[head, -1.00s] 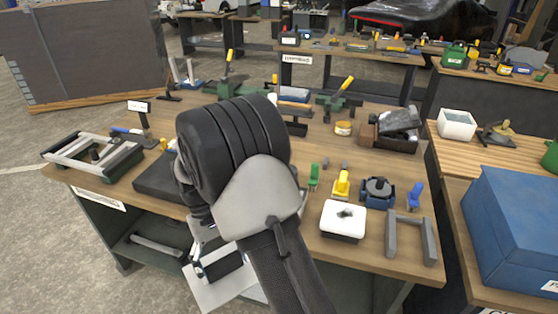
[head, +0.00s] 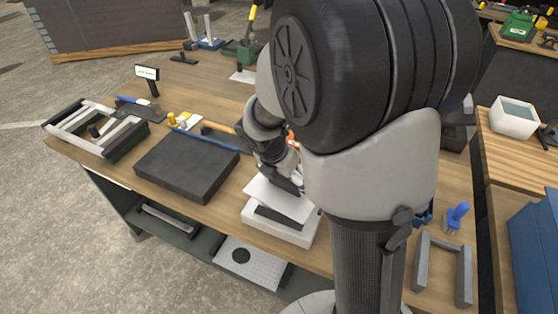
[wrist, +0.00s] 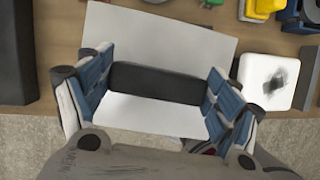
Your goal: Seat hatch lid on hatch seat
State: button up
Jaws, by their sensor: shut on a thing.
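The hatch lid is a thin white plate (wrist: 160,35) with a dark bar handle. In the wrist view, my gripper (wrist: 155,90) is shut on that bar, one blue-padded finger at each end. In the head view, the lid (head: 272,192) is under my gripper (head: 290,183), above a white box-like frame (head: 287,236) with a dark opening, which looks like the hatch seat. The lid looks turned and tilted against the frame and covers its rear part. I cannot tell whether they touch. In the wrist view, the lid hides whatever is beneath it.
A black slab (head: 188,165) lies left of the frame. A white block with a dark patch (wrist: 275,80) is right of the lid. A grey bracket (head: 440,268) stands near the right end of the bench. My arm hides much of the bench behind.

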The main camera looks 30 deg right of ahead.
jog(key=shift+w+d+r+n+t, duration=0.1)
jog(key=shift+w+r+n+t, duration=0.2)
jog(key=shift+n, duration=0.5)
jog(key=shift+r, duration=0.1)
jog(key=shift+f+b, duration=1.2)
jog(key=shift+f, duration=0.9)
jog(key=shift+f+b, duration=1.05)
jog(key=shift+f, duration=1.15)
dwell(2.8)
